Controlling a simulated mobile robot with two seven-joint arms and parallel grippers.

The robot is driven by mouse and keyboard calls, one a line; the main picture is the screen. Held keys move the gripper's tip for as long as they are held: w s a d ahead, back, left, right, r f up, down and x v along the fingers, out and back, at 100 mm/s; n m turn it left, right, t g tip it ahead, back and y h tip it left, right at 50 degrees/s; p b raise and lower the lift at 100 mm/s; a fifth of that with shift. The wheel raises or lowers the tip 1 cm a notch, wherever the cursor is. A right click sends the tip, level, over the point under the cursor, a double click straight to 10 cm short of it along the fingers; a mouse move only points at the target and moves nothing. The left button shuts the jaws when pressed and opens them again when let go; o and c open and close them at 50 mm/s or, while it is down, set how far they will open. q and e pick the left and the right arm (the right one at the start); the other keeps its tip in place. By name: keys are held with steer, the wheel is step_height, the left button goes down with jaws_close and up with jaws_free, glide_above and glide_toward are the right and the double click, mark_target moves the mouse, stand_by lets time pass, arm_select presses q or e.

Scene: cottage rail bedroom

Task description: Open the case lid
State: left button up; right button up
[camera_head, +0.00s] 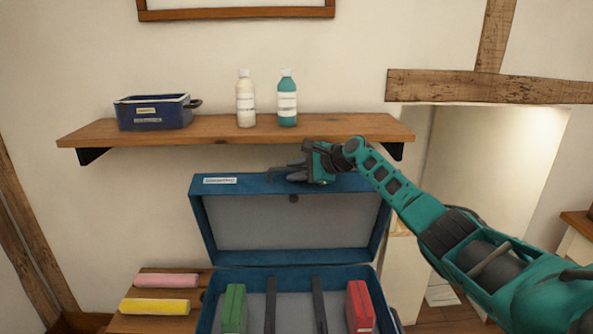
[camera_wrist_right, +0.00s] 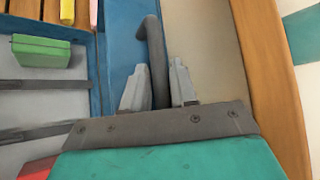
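The blue case lid (camera_head: 292,254) stands raised, roughly upright, behind the blue case base (camera_head: 207,310), so the grey inside of both shows. My right gripper (camera_head: 284,173) is at the lid's top edge. In the right wrist view, the right gripper's grey fingers (camera_wrist_right: 158,90) lie on both sides of the lid's dark handle (camera_wrist_right: 154,45) and look closed on it. My left gripper is not in view.
A green box (camera_head: 234,308) and a red box (camera_head: 359,306) sit in the base. A wooden shelf (camera_head: 215,131) is close above the lid, holding a blue container (camera_head: 152,113) and two bottles. Pink and yellow rolls lie left of the case.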

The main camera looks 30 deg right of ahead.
steer(key=shift+o, duration=1.1)
steer(key=v, duration=1.3)
